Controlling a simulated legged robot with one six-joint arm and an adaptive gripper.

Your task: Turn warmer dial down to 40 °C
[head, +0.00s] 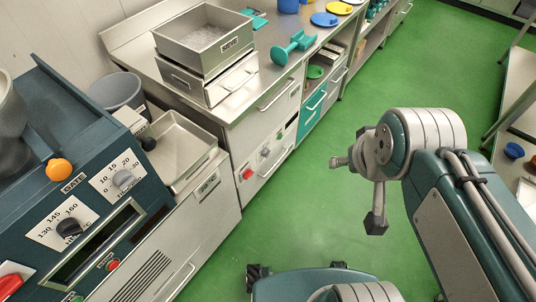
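My gripper (357,193) hangs over the green floor at centre right. Its fingers are spread wide, one pointing left and one down, with nothing between them. A low steel cabinet under the counter has a small front panel with a grey knob (265,152) and a red knob (247,173). This may be the warmer, but its markings are too small to read. My gripper is well apart from this panel, to its right.
The dark blue machine at left has a black dial (69,227) marked 130, 145, 160 and a grey timer dial (123,179). A steel sieve box (203,45) and teal tool (292,47) rest on the counter (252,95). Green floor (310,215) is open between counter and gripper.

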